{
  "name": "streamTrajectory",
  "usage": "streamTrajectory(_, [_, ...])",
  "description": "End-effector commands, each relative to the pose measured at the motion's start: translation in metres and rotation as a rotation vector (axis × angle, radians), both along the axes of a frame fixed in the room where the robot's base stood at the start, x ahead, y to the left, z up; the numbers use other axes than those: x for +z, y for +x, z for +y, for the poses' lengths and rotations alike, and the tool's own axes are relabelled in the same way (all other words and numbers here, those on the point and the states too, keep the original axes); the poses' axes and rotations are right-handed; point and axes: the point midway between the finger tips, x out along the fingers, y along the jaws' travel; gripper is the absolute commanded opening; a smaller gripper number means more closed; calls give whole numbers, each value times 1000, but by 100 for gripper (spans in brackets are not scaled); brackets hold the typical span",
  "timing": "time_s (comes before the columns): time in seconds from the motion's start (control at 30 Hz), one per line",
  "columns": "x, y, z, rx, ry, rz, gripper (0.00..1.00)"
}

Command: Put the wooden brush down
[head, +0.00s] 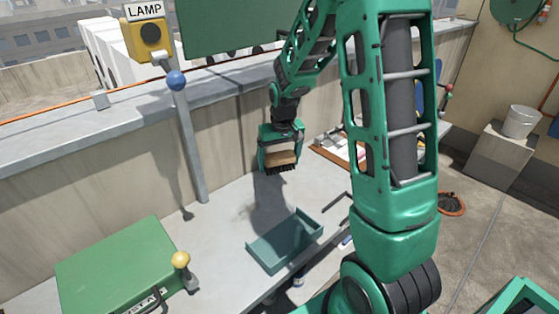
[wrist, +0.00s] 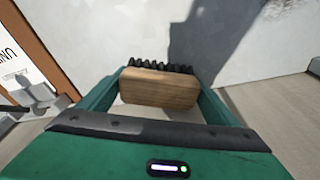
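The wooden brush (head: 281,159) has a brown wooden block and dark bristles that point down in the head view. My gripper (head: 280,160) is shut on it and holds it in the air above the grey bench (head: 236,196). In the wrist view the brush's wooden block (wrist: 160,88) sits between the two green fingers, with the bristles along its far edge. The brush's shadow falls on the bench, and nothing touches the brush from below.
An open teal tray (head: 258,258) lies on the bench, below the gripper. A green case (head: 118,268) and a lever with a yellow knob (head: 181,260) are at the left. A post with a blue knob (head: 176,80) stands by the wall. Papers and small items (head: 330,146) lie behind my arm.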

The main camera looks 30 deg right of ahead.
Motion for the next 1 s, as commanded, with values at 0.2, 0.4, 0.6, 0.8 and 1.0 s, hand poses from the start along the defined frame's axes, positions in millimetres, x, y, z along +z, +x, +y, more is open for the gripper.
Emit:
streamTrajectory(0.2, [-13,-6,-2,-6,0,33,100])
streamTrajectory(0.4, [-16,-4,-4,-9,-1,38,100])
streamTrajectory(0.6, [-10,-3,-4,-13,-2,39,100])
streamTrajectory(0.8, [25,-9,-3,-11,-2,25,100])
streamTrajectory(1.0, [63,-17,1,-5,-2,14,100])
